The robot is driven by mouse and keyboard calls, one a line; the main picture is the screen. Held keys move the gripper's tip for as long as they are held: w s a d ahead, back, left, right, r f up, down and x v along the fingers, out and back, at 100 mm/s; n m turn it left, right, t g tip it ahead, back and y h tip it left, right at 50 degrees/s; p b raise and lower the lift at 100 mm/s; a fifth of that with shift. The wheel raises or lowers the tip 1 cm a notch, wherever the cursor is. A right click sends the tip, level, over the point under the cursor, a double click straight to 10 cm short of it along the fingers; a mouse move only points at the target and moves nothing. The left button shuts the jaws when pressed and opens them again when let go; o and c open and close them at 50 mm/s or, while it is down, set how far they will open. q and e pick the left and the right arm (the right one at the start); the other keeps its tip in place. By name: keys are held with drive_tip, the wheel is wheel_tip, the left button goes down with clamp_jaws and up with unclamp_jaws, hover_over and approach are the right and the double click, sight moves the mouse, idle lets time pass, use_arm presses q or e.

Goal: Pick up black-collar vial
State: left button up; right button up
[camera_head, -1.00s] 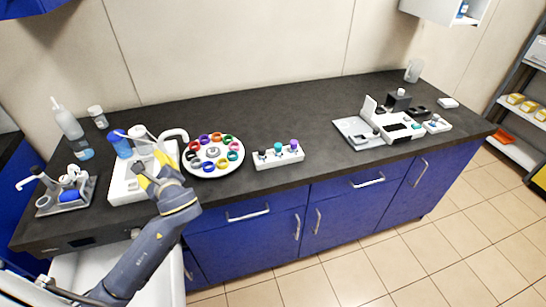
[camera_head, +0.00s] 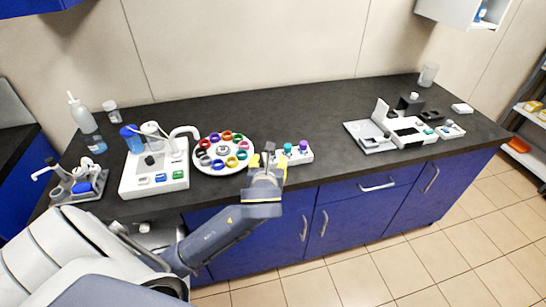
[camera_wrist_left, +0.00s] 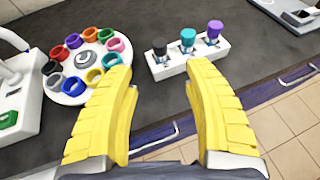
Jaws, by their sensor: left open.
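The black-collar vial (camera_wrist_left: 159,49) stands in the left hole of a white rack (camera_wrist_left: 165,71) in the left wrist view. A teal-collar vial (camera_wrist_left: 187,40) stands in the middle hole and a purple-collar vial (camera_wrist_left: 214,32) in the right hole. My left gripper (camera_head: 268,162) is open and empty, with yellow fingers. In the head view it covers the rack's left end and most of the black-collar vial. In the wrist view the fingers (camera_wrist_left: 160,76) are spread on the near side of the black-collar vial, apart from it. My right gripper is not in view.
A round white tray (camera_head: 199,165) of coloured rings is left of the rack. A white device (camera_head: 130,188) with a blue-capped bottle (camera_head: 131,138) stands further left. White instruments (camera_head: 410,138) stand at the right. The dark countertop (camera_head: 310,112) is clear behind the rack.

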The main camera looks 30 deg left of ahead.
use_arm(q)
drive_tip(key=x, duration=1.2)
drive_tip(key=shift+a, duration=0.2)
drive_tip(key=shift+c, duration=0.3)
clamp_jaws()
